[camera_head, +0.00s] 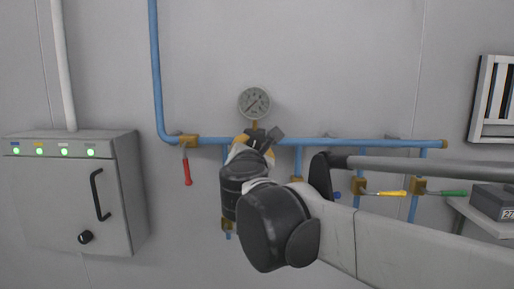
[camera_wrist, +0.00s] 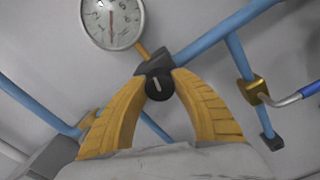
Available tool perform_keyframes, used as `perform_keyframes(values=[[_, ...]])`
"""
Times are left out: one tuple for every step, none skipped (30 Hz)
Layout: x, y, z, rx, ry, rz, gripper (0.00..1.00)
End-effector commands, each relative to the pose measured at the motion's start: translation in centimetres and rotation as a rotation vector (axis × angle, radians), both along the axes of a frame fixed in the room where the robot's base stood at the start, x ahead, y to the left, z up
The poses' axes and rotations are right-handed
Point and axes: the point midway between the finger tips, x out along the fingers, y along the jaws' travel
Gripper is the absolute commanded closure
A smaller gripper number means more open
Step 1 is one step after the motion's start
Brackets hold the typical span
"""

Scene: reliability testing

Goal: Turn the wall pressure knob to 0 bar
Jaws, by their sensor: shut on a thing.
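The round pressure gauge (camera_head: 254,103) is on the wall above the horizontal blue pipe. Part of its dial (camera_wrist: 112,17) shows at the top of the wrist view; I cannot tell its exact reading. Below it, a black knob (camera_wrist: 158,86) with a white mark sits at the blue pipe. My gripper (camera_head: 251,146) reaches the pipe just below the gauge. In the wrist view its two yellow fingers close on the knob from both sides. In the head view my wrist and fingers hide much of the knob.
A red-handled valve (camera_head: 187,168) hangs left of my gripper. Yellow (camera_head: 388,193) and green (camera_head: 443,193) valve handles are to the right, near my arm. A grey control box (camera_head: 70,190) with green lights is on the left wall. A dark box (camera_head: 494,201) sits at the right.

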Motion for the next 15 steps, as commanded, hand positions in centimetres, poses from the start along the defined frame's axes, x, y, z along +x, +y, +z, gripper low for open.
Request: perform_keyframes(values=[[0.01, -0.02, -0.01, -0.034, 0.002, 0.000, 1.00], [0.01, -0.03, -0.01, -0.058, 0.002, 0.000, 1.00], [0.01, -0.03, -0.01, -0.088, 0.004, 0.000, 1.00], [0.01, -0.03, -0.01, -0.109, 0.004, 0.000, 1.00], [0.01, -0.03, -0.01, -0.128, 0.005, 0.000, 1.00], [0.01, -0.03, -0.01, -0.153, 0.006, -0.001, 1.00], [0.01, -0.03, -0.01, -0.171, 0.006, -0.001, 1.00], [0.01, -0.04, -0.02, -0.187, 0.007, 0.000, 1.00], [0.01, -0.04, -0.02, -0.208, 0.007, 0.000, 1.00], [0.01, -0.04, -0.02, -0.221, 0.008, 0.000, 1.00], [0.01, -0.04, -0.02, -0.235, 0.009, 0.000, 1.00], [0.01, -0.04, -0.02, -0.249, 0.009, 0.000, 1.00], [0.01, -0.04, -0.02, -0.260, 0.009, 0.000, 1.00], [0.01, -0.04, -0.02, -0.269, 0.009, 0.000, 1.00], [0.01, -0.04, -0.02, -0.280, 0.011, 0.000, 1.00]])
